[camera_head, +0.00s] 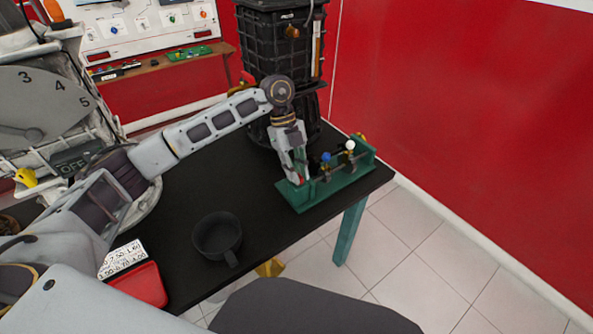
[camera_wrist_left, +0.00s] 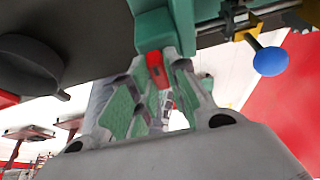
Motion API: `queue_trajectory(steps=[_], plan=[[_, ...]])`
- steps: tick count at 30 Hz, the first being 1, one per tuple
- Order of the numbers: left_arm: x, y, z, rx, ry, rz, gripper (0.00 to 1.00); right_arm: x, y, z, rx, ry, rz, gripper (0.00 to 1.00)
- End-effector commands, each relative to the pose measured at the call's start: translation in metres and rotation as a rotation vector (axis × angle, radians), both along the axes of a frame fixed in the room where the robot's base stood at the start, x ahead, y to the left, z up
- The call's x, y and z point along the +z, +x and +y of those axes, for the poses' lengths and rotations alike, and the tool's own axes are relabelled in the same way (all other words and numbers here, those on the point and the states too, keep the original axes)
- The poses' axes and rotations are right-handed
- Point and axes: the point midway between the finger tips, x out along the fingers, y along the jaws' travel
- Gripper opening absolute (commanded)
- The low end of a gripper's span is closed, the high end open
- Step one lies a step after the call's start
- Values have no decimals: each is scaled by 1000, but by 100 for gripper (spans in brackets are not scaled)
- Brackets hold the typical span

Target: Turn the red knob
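A green stand (camera_head: 340,180) sits at the right end of the black table, with a blue knob (camera_head: 326,157) and a white knob (camera_head: 350,145) on it. My left gripper (camera_head: 300,179) reaches down at the stand's left end. The red knob (camera_head: 302,181) is mostly hidden by its fingers there. In the left wrist view the red knob (camera_wrist_left: 156,70) lies between the fingertips of the left gripper (camera_wrist_left: 157,66), which close in on both its sides. The blue knob (camera_wrist_left: 270,61) is clear of the fingers. My right gripper is not in view.
A dark mug (camera_head: 217,236) stands on the black table (camera_head: 185,205), with a red tray (camera_head: 142,285) at lower left. A stack of black crates (camera_head: 281,45) stands behind the table. A red wall (camera_head: 470,110) is at right.

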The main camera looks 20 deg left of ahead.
Motion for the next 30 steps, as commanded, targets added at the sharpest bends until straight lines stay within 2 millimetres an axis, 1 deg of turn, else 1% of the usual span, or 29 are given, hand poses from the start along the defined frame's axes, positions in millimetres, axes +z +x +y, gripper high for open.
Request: queue_trajectory(steps=[1, 3, 7, 11, 20, 27, 30], plan=[[0, 0, 0, 0, 0, 0, 6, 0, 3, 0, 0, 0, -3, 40], [0, 0, 0, 0, 0, 0, 0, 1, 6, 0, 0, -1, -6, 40], [0, 0, 0, 0, 0, 0, 0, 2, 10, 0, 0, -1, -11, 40], [0, 0, 0, -6, 0, 0, 0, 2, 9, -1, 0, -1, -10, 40], [1, 1, 0, -81, 1, -1, 0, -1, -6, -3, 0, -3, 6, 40], [2, 1, -1, -221, 1, 0, 0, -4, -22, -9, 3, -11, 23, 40], [2, 2, -2, -295, 1, -1, 0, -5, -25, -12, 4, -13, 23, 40]])
